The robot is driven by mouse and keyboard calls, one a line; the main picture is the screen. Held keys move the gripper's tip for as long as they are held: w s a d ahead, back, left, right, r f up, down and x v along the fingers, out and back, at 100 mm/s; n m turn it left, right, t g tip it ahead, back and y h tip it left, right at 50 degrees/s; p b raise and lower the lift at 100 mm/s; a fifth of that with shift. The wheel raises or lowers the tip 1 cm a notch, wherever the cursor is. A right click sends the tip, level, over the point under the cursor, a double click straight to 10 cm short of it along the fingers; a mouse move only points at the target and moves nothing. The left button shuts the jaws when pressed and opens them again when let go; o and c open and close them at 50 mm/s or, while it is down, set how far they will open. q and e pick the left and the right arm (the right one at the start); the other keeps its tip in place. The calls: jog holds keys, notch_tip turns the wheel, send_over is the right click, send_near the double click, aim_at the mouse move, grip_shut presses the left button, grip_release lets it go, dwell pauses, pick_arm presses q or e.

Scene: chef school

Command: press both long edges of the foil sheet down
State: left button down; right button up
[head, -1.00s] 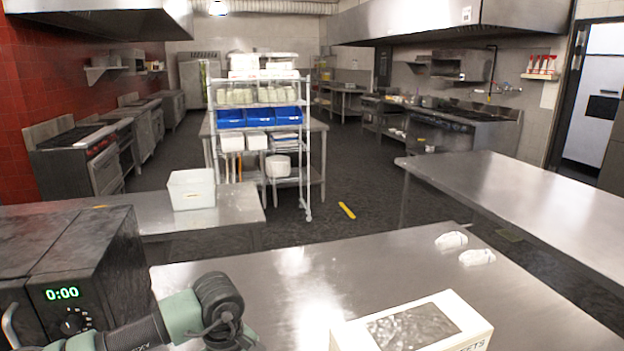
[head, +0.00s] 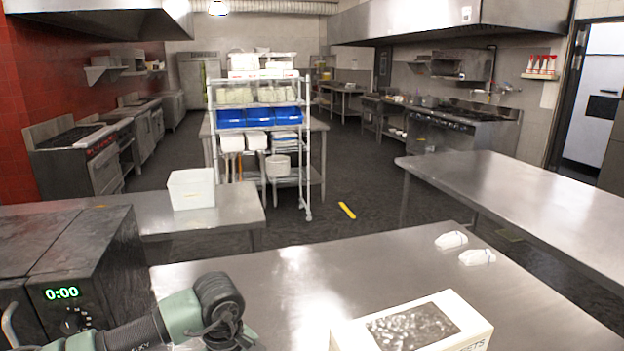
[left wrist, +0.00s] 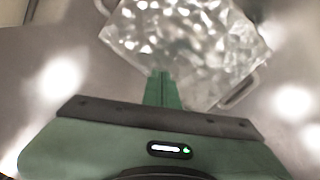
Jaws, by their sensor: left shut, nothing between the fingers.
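In the left wrist view, a shiny, crinkled foil sheet (left wrist: 190,40) spreads across the upper middle. It lies over something with a pale rim (left wrist: 240,92) that shows at its lower right; most of that thing is hidden. My left gripper (left wrist: 162,76) is shut and empty, its green fingertips at or over the foil's near edge. I cannot tell whether they touch it. In the head view only my left arm shows, at the lower left; its fingertips and the foil sheet are out of that view. My right gripper is in neither view.
A white box with a silvery top panel (head: 463,314) stands at the front of the steel table (head: 290,290). Two small white objects (head: 451,240) lie at its far right. A dark oven with a clock (head: 62,294) stands at the left. The table's middle is clear.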

pick_arm(q)
jog(key=shift+w+r+p, duration=0.1)
jog(key=shift+r+p, duration=1.05)
jog(key=shift+r, duration=2.3)
jog(key=shift+f, duration=0.1)
